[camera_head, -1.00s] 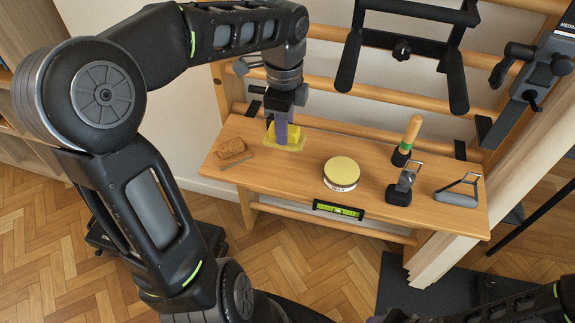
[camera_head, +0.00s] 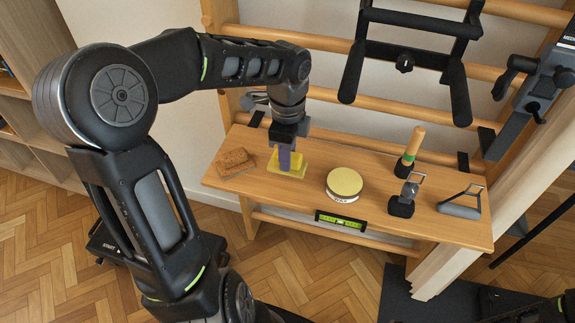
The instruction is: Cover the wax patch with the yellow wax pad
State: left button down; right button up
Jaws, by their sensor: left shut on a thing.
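My left gripper (camera_head: 287,150) points down over the left-middle of a wooden bench and is shut on the yellow wax pad (camera_head: 298,160). A purple upright piece shows between the gripper and the pad. The pad is low, at or just above the bench top; I cannot tell whether it touches. A paler yellow flat area (camera_head: 290,175) shows around the pad's lower edge. It looks like the wax patch, largely hidden by the pad, and the border between the two is unclear. My right gripper is out of view.

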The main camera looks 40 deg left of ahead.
pick_arm(q)
notch_tip(320, 180, down, 4)
jog(key=shift+r, duration=0.15)
jog(key=shift+f, duration=0.2)
jog(key=shift+f, duration=0.15)
jog(key=c, duration=1.1)
grip_release()
